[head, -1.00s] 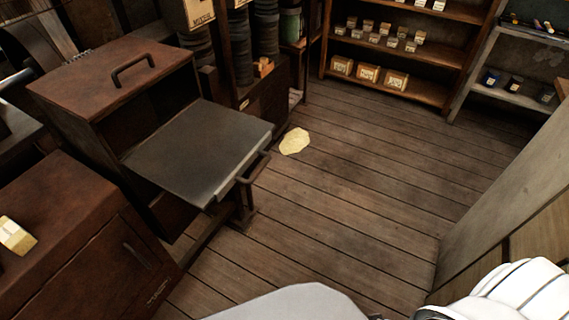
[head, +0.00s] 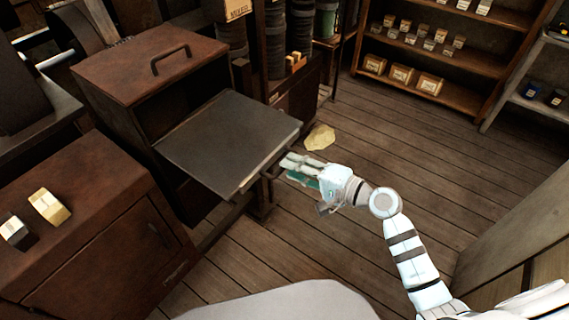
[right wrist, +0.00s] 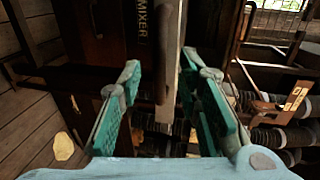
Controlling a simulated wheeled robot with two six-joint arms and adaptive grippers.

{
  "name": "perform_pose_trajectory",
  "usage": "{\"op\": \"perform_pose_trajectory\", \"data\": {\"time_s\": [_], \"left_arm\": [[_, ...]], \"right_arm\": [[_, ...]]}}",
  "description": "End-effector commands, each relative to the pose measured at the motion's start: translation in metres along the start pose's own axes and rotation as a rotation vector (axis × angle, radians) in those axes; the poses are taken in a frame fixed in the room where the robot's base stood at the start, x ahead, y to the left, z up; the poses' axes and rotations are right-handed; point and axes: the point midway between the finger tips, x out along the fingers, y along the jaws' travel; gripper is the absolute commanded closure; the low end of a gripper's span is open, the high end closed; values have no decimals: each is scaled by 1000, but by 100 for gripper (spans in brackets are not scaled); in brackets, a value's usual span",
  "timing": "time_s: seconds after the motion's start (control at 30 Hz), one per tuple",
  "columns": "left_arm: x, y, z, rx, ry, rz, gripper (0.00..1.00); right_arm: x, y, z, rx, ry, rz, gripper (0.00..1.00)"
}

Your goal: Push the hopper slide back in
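The hopper slide (head: 230,138) is a flat dark plate sticking far out of the front of the brown hopper box (head: 150,62). Its handle bar (head: 265,172) runs along its front edge. My right gripper (head: 284,166) is at the front edge by the handle, with its fingers pointing at it. In the right wrist view the green-padded fingers are spread, with the slide's edge (right wrist: 171,50) seen edge-on between them. I cannot tell whether they touch it. My left gripper is not in view.
A brown cabinet (head: 95,240) with pale blocks (head: 49,206) on top stands at lower left. A yellowish patch (head: 320,137) lies on the plank floor beyond my gripper. Shelves (head: 440,55) stand at the back. Open floor (head: 400,165) lies to the right.

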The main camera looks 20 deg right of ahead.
Motion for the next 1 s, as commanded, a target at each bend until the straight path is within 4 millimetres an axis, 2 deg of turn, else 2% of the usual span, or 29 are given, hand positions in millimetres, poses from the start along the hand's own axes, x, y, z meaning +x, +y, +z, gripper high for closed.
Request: {"op": "perform_pose_trajectory", "data": {"time_s": [0.1,0.2,0.47,0.5,0.7,1.0], "left_arm": [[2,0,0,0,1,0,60],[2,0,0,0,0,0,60],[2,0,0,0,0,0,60],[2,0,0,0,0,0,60],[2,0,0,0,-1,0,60],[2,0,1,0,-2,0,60]], "right_arm": [[22,0,0,2,0,-2,69],[31,1,0,0,0,0,69],[34,1,0,-2,1,1,69],[34,1,0,-2,1,1,70],[34,1,0,-2,1,1,100],[34,1,0,-1,1,2,100]]}}
